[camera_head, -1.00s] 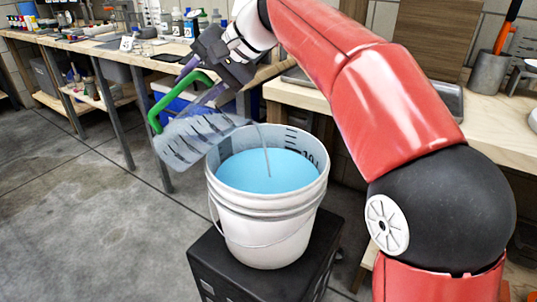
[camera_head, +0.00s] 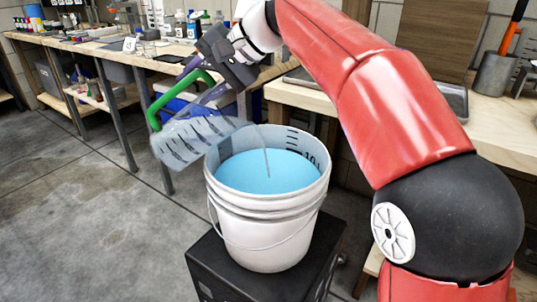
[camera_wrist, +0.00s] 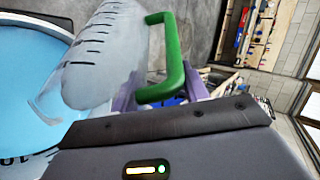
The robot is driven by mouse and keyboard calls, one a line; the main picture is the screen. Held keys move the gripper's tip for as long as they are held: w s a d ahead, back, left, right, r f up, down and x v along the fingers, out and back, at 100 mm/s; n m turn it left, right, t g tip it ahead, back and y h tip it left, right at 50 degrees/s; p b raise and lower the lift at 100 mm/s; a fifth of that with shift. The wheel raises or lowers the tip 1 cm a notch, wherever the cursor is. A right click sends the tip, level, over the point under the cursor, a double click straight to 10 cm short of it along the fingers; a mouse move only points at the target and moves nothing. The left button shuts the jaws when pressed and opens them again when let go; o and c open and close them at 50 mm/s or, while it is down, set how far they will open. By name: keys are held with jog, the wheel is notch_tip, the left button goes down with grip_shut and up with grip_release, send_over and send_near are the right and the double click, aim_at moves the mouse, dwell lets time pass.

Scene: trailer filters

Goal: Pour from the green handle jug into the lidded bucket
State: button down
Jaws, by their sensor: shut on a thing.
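The clear jug (camera_head: 190,141) with black marks and a green handle (camera_head: 172,97) is tipped over the left rim of the white bucket (camera_head: 262,222). My gripper (camera_head: 200,88) is shut on the green handle, above and left of the bucket. A thin grey stream (camera_head: 265,152) runs from the jug's lip down into the bucket. The bucket is open at the top and holds light blue liquid (camera_head: 270,172) high up its wall; no lid shows on it. In the wrist view the jug (camera_wrist: 100,55) and green handle (camera_wrist: 172,55) lie beside the blue liquid (camera_wrist: 30,70).
The bucket stands on a black box (camera_head: 215,262). A wooden workbench (camera_head: 490,125) is behind at right, with a grey pot of tools (camera_head: 493,73). Another bench (camera_head: 75,42) with bottles is at back left. The floor at left is clear.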

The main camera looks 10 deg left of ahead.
jog(key=shift+w+d+f+y+b, duration=0.2)
jog(key=shift+d+y+b, duration=0.5)
jog(key=shift+b, duration=1.05)
dwell(1.8)
jog(key=shift+a+r, duration=0.1)
jog(key=shift+a, duration=0.05)
